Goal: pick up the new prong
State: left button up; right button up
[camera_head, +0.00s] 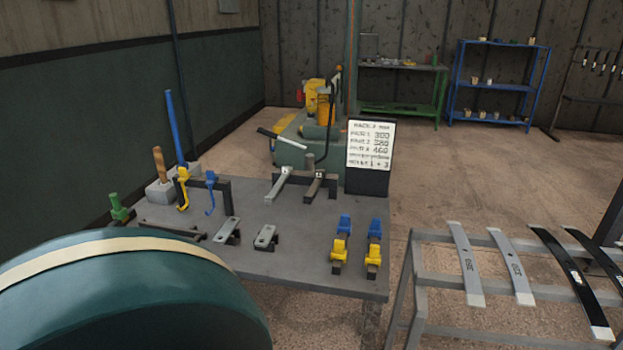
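Neither of my grippers is in view. No label I can read marks a new prong. Two bars rest on a dark stand at the back of the grey table (300,276): a light grey bar (279,186) and a darker brown bar (314,184) to its right. Two grey plates with holes lie in front of them, a left one (227,230) and a right one (265,236). A yellow hook (182,190) and a blue hook (210,196) hang from a dark bracket at the left. I cannot tell which piece is the prong.
A large teal rounded body with a cream band (120,300) blocks the lower left. Yellow-and-blue pieces (340,247) stand at the table's right. A lettered board (370,146) stands behind. A rack (420,237) with curved leaf springs is at the right, with bare floor beyond.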

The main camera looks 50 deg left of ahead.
aim_at(286, 171)
jog(key=u, duration=1.9)
jog(key=z, duration=2.7)
jog(key=u, duration=2.95)
